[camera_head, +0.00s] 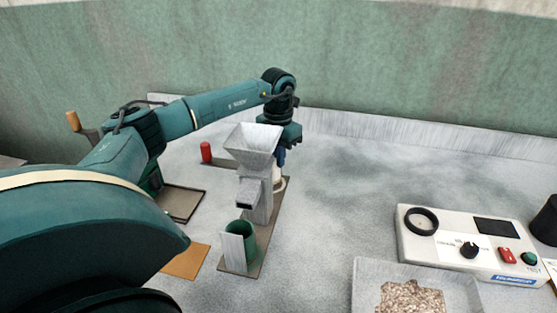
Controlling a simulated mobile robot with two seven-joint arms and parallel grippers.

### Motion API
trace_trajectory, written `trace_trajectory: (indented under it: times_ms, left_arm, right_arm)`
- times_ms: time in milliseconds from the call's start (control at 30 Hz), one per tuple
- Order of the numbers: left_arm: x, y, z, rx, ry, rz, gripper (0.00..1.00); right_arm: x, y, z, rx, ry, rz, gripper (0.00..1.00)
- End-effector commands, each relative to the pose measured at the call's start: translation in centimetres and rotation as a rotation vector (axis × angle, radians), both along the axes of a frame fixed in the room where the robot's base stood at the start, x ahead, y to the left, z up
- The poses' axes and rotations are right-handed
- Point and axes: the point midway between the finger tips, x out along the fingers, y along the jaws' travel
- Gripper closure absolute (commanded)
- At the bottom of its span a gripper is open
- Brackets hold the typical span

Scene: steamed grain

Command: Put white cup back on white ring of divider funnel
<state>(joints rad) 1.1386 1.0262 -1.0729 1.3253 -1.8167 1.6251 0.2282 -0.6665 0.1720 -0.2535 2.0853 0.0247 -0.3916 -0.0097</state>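The grey divider funnel (254,142) stands on a brown base plate near the middle, its hopper at the top and a spout toward me. A white rounded piece (281,185) shows at the right behind its column; I cannot tell whether it is the white cup, the white ring, or both. My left gripper (281,158) points down just behind the funnel, above that piece. The funnel hides much of the gripper, so its fingers and any hold do not show clearly. A green cup (242,241) stands under the spout, partly behind a pale panel. My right gripper is not in view.
A white control box (460,226) with knob and buttons stands at the right, near a tray of grain (368,283). A red cylinder (206,152) stands left of the funnel. A dark tray (183,204) and an orange mat (187,261) lie left.

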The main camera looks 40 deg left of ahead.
Motion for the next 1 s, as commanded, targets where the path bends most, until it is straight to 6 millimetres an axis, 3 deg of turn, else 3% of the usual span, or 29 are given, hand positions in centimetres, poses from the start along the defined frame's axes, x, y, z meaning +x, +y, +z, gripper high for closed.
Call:
trace_trajectory:
  times_ms: [100, 467, 500, 733, 1000]
  left_arm:
    - [-0.1, 0.0, -1.5, 0.000, 0.002, -0.001, 1.00]
    - [0.0, 0.0, -1.9, 0.000, 0.001, -0.001, 1.00]
    - [0.0, 0.0, -1.8, 0.000, 0.000, -0.001, 0.94]
    - [0.0, 0.0, -1.8, 0.000, 0.000, -0.001, 0.75]
    - [0.0, 0.0, -1.5, 0.000, 0.000, -0.001, 0.75]
  right_arm:
    - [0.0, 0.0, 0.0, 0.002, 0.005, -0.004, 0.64]
    - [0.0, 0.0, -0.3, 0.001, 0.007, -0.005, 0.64]
    - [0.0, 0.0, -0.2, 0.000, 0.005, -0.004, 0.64]
    - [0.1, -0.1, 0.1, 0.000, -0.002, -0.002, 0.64]
    - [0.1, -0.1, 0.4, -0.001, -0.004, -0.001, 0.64]
